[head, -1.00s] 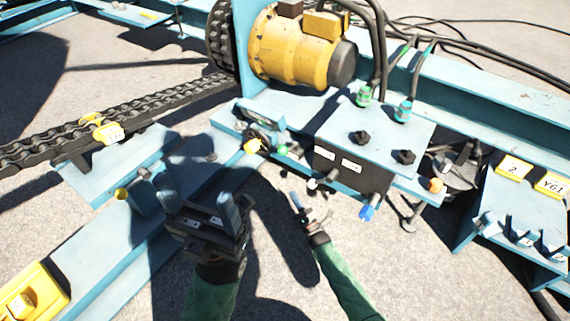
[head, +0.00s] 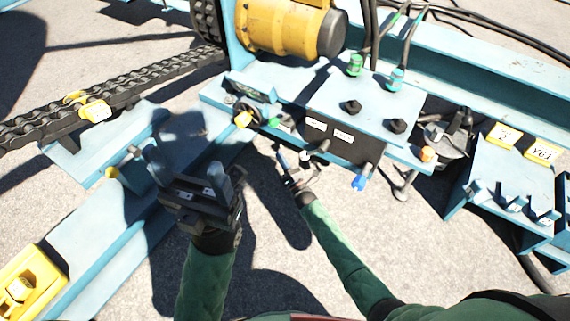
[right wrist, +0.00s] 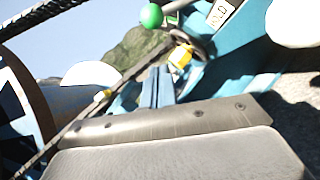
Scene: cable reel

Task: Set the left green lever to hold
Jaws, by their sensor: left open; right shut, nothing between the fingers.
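The left green lever's green knob (head: 273,121) sticks out at the left end of the dark control box (head: 345,148) in the head view. Its round green ball (right wrist: 152,15) also shows at the top of the right wrist view, left of a white plate reading HOLD (right wrist: 222,13). My right gripper (head: 284,158) is shut and empty, below the green knob and apart from it. Its closed fingers (right wrist: 157,88) point toward the ball in the right wrist view. My left gripper (head: 188,166) is open and empty, further left over the blue frame.
A white-tipped lever (head: 306,155) is close to my right gripper. A blue knob (head: 358,183) and an orange knob (head: 427,154) are to the right. Bare ground lies below the box.

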